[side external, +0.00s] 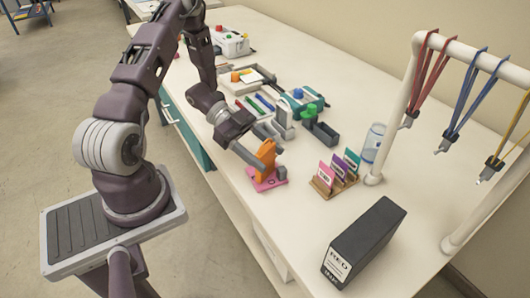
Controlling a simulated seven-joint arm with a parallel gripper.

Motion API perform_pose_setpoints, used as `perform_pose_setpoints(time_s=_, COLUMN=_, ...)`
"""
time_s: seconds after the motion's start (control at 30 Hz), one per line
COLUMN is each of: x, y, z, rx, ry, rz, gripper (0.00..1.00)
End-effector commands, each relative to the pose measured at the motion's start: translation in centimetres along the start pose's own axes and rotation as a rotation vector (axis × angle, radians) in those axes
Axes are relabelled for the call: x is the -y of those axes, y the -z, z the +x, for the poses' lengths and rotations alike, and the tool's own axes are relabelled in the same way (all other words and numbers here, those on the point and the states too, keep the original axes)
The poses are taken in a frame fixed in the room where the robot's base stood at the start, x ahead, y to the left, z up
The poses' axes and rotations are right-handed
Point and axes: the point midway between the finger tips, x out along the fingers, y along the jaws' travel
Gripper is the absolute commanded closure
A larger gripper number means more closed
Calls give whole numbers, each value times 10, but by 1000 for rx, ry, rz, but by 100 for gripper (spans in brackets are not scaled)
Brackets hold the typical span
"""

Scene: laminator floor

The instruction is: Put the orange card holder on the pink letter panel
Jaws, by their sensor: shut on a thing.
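The orange card holder (267,151) is upright between the fingers of my gripper (263,154), which is shut on it. It is directly over the pink letter panel (262,184), which lies flat near the table's front edge. The holder's lower end is at or just above the panel; I cannot tell whether they touch. A small grey block (281,173) is at the panel's right side. The fingers hide part of the holder.
A wooden rack with several coloured cards (334,180) stands to the right. Beyond it are a clear bottle (372,143) and a white rail with hanging lanyards (416,75). A black box (363,243) stands at front right. Grey and green devices (318,127) crowd behind my gripper.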

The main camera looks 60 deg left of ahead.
Motion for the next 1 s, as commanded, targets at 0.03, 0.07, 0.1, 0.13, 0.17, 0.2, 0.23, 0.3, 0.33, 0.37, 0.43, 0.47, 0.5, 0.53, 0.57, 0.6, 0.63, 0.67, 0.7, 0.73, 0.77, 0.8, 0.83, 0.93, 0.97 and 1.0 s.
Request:
perform_pose_setpoints(time_s=0.03, x=0, y=-1, z=0, rx=0, ry=0, rz=0, gripper=37)
perform_pose_setpoints(time_s=0.07, x=0, y=-1, z=0, rx=0, ry=0, rz=0, gripper=31)
perform_pose_setpoints(time_s=0.1, x=0, y=0, z=0, rx=0, ry=0, rz=0, gripper=23)
perform_pose_setpoints(time_s=0.13, x=0, y=0, z=0, rx=0, ry=0, rz=0, gripper=19)
perform_pose_setpoints(time_s=0.17, x=0, y=0, z=0, rx=0, ry=0, rz=0, gripper=19)
perform_pose_setpoints(time_s=0.2, x=0, y=0, z=0, rx=0, ry=0, rz=0, gripper=19)
perform_pose_setpoints(time_s=0.23, x=0, y=0, z=0, rx=0, ry=0, rz=0, gripper=19)
perform_pose_setpoints(time_s=0.3, x=0, y=0, z=0, rx=0, ry=0, rz=0, gripper=19)
perform_pose_setpoints(time_s=0.33, x=0, y=0, z=0, rx=0, ry=0, rz=0, gripper=19)
perform_pose_setpoints(time_s=0.37, x=0, y=0, z=0, rx=0, ry=0, rz=0, gripper=19)
perform_pose_setpoints(time_s=0.43, x=0, y=1, z=0, rx=0, ry=0, rz=0, gripper=19)
perform_pose_setpoints(time_s=0.47, x=0, y=3, z=-1, rx=0, ry=0, rz=1, gripper=19)
perform_pose_setpoints(time_s=0.5, x=1, y=3, z=-6, rx=1, ry=2, rz=1, gripper=19)
perform_pose_setpoints(time_s=0.53, x=1, y=2, z=-11, rx=1, ry=4, rz=1, gripper=19)
perform_pose_setpoints(time_s=0.57, x=1, y=2, z=-18, rx=2, ry=5, rz=2, gripper=19)
perform_pose_setpoints(time_s=0.6, x=1, y=2, z=-28, rx=2, ry=6, rz=1, gripper=19)
perform_pose_setpoints(time_s=0.63, x=1, y=2, z=-37, rx=3, ry=6, rz=2, gripper=19)
perform_pose_setpoints(time_s=0.67, x=1, y=2, z=-46, rx=3, ry=6, rz=2, gripper=19)
perform_pose_setpoints(time_s=0.7, x=2, y=2, z=-58, rx=2, ry=7, rz=2, gripper=19)
perform_pose_setpoints(time_s=0.73, x=1, y=2, z=-66, rx=4, ry=5, rz=2, gripper=19)
perform_pose_setpoints(time_s=0.77, x=1, y=2, z=-74, rx=3, ry=6, rz=1, gripper=19)
perform_pose_setpoints(time_s=0.8, x=1, y=2, z=-84, rx=2, ry=5, rz=2, gripper=19)
perform_pose_setpoints(time_s=0.83, x=1, y=2, z=-91, rx=2, ry=4, rz=1, gripper=19)
perform_pose_setpoints(time_s=0.93, x=1, y=2, z=-109, rx=2, ry=4, rz=2, gripper=19)
perform_pose_setpoints(time_s=0.97, x=0, y=2, z=-112, rx=1, ry=2, rz=1, gripper=19)
perform_pose_setpoints(time_s=1.0, x=0, y=2, z=-116, rx=1, ry=1, rz=1, gripper=19)
